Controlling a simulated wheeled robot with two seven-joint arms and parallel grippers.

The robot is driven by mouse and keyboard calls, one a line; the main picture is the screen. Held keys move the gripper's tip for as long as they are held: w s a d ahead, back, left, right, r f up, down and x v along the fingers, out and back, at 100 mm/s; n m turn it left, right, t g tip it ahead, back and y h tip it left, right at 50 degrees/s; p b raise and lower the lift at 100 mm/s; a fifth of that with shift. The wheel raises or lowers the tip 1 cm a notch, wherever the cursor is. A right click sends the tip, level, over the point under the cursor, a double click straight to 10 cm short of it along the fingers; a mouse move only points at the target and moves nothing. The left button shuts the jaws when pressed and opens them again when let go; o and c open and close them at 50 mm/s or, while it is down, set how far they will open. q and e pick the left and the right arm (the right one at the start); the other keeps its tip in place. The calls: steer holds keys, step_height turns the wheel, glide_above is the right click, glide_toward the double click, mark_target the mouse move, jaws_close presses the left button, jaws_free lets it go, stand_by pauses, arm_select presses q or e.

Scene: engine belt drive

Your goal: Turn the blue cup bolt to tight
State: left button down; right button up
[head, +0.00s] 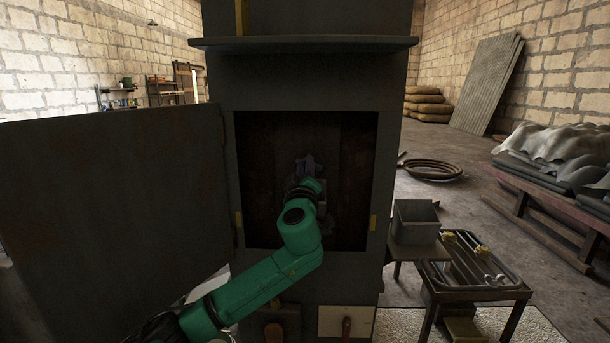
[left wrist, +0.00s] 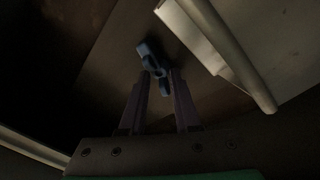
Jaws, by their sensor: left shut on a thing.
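The blue cup bolt (left wrist: 153,60) shows in the left wrist view as a small blue lobed piece on a dark brown surface. My left gripper (left wrist: 158,80) has its two fingertips at the bolt's near end, shut on it. In the head view my green left arm reaches into the dark opening of a tall grey cabinet (head: 305,85), and my left gripper (head: 308,168) is inside it. The bolt cannot be made out in the head view because of the dark and my arm. My right gripper is not in view.
The cabinet door (head: 110,210) stands open at the left. In the left wrist view a pale block with a rod (left wrist: 222,50) lies close right of the bolt. A grey box (head: 415,222) and a low metal table (head: 470,265) stand at the right.

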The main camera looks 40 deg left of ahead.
arm_select(q)
steer(key=shift+r+m+h+p, duration=0.1)
steer(key=shift+m+h+p, duration=0.8)
steer(key=shift+m, duration=2.35)
steer(key=shift+r+m+h+p, duration=0.1)
steer(key=shift+m+h+p, duration=0.75)
steer(key=shift+m, duration=2.35)
steer(key=shift+r+m+h+p, duration=0.1)
steer(key=shift+m+h+p, duration=0.8)
steer(key=shift+m, duration=2.35)
steer(key=shift+f, duration=0.1)
steer(key=c, duration=0.7)
jaws_free()
steer(key=shift+a, duration=0.2)
